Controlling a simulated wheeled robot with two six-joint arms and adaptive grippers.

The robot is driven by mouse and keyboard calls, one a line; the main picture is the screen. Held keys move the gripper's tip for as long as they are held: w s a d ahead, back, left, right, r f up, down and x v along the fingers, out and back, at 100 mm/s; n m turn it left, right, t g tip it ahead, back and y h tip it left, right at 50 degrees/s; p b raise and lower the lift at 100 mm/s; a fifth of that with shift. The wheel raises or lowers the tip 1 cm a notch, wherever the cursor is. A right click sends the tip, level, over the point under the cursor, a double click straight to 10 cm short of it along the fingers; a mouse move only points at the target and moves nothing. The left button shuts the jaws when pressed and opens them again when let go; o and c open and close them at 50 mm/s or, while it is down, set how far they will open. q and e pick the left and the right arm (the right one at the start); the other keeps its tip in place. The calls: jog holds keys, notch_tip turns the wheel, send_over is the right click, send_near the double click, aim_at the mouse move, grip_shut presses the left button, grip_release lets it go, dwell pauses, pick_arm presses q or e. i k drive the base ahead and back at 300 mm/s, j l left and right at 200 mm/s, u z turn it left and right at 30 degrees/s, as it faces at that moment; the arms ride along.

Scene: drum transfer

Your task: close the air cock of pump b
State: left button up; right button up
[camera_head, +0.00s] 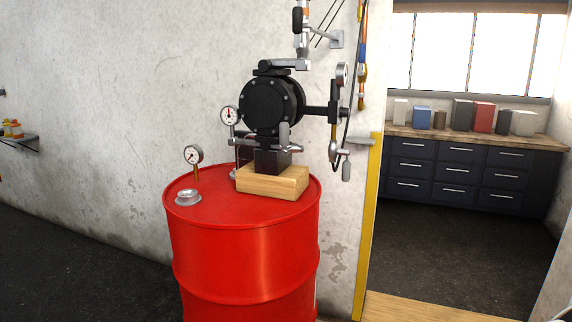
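A black round pump (272,104) stands on a wooden block (273,181) on top of a red drum (246,245). I cannot read any label that tells whether it is pump b. Grey and black fittings (300,22) rise above the pump at the wall. Neither gripper is in view.
Gauges stand at the pump's left (229,116), upper right (342,74) and on the drum's left (193,155). A wall edge with a yellow strip (368,230) is right of the drum. Beyond it stands a dark drawer cabinet (463,178). Dark floor (75,270) is clear at left.

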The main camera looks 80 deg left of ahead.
aim_at(346, 169)
jog(key=u, duration=2.35)
